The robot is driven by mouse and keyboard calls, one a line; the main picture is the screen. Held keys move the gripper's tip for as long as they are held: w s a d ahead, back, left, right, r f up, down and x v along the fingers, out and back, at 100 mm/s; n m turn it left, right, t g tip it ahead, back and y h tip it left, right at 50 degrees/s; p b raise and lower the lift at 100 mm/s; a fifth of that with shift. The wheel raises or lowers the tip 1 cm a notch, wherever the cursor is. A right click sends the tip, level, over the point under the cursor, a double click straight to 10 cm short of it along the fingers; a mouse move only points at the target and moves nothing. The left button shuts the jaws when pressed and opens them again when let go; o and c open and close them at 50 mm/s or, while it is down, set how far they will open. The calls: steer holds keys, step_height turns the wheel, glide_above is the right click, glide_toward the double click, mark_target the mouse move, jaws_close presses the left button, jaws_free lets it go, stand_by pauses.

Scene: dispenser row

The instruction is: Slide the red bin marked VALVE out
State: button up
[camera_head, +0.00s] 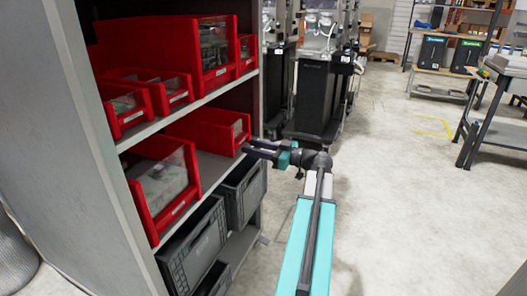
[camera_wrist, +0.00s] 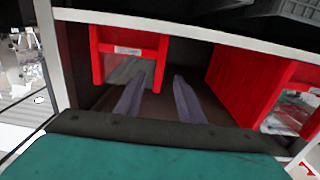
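Several red bins with clear fronts stand on the shelf; no label is readable, so I cannot tell which one is marked VALVE. On the middle shelf, a smaller red bin (camera_head: 208,128) stands at the far end and a larger red bin (camera_head: 145,190) nearer. In the wrist view, which looks upside down, the smaller bin (camera_wrist: 97,58) is at left and the larger one (camera_wrist: 235,75) at right. My gripper (camera_head: 248,148) is at the shelf front beside the smaller bin. Its fingers (camera_wrist: 157,84) are apart with nothing between them, pointing at the shelf.
More red bins (camera_head: 150,52) fill the shelf above. Grey crates (camera_head: 195,248) stand below. The grey shelf side panel (camera_head: 75,130) is at left. Dark cabinets (camera_head: 315,95) stand beyond the shelf. The floor (camera_head: 400,190) to the right is clear.

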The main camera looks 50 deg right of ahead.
mark_target(234, 143)
steer(key=shift+x, duration=3.25)
jaws_close()
